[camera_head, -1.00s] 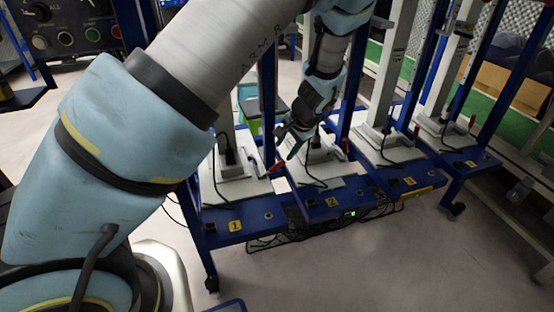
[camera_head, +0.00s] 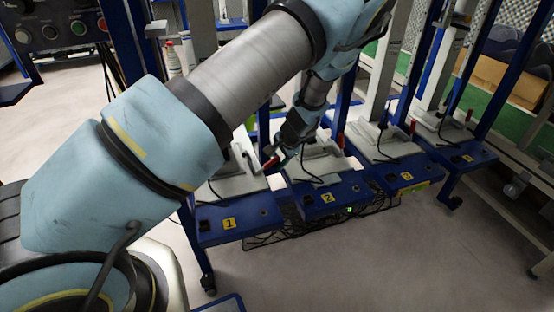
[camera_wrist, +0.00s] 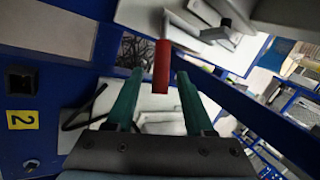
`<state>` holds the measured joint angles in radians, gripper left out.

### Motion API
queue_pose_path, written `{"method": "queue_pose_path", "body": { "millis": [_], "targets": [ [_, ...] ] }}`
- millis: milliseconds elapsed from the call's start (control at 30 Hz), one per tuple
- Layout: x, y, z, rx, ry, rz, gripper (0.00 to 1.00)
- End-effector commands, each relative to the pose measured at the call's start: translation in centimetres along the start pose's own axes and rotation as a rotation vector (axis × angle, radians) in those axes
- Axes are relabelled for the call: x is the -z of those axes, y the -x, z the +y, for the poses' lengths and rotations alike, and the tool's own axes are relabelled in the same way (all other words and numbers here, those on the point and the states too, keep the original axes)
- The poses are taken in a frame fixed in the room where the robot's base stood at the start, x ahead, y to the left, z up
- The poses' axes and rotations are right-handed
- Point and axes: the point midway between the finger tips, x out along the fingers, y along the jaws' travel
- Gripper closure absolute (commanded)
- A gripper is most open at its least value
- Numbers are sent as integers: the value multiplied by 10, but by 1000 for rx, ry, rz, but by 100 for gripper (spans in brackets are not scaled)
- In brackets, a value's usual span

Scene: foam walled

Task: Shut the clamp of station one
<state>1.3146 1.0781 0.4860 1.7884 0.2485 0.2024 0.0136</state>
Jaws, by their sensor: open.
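The clamp of station one has a red handle (camera_head: 271,164) that sticks out at the right side of station one's white plate (camera_head: 238,184). The wrist view shows this red handle (camera_wrist: 162,66) with its lower end between my two green fingertips, and a gap on each side. My gripper (camera_wrist: 160,76) is open. In the head view my gripper (camera_head: 276,154) is right beside the handle, over the gap between stations one and two. The clamp's metal linkage is mostly hidden behind my arm and gripper in the head view.
Station two (camera_head: 327,198) stands close on the right, with its own red-handled clamp (camera_head: 340,140). Further stations (camera_head: 406,176) continue to the right. Blue upright posts flank each station. Dark cables hang below. The floor (camera_head: 370,265) in front is clear.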

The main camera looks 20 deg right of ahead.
Motion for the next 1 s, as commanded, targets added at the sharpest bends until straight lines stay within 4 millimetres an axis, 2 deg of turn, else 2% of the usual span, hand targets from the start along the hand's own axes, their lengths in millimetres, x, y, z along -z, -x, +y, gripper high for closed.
{"method": "queue_pose_path", "body": {
  "millis": [267, 733, 1000],
  "targets": [
    [0, -1, 0, 0, 0, 0, 47],
    [0, -1, 0, 0, 0, 0, 100],
    [0, -1, 0, 0, 0, 0, 100]
  ]
}}
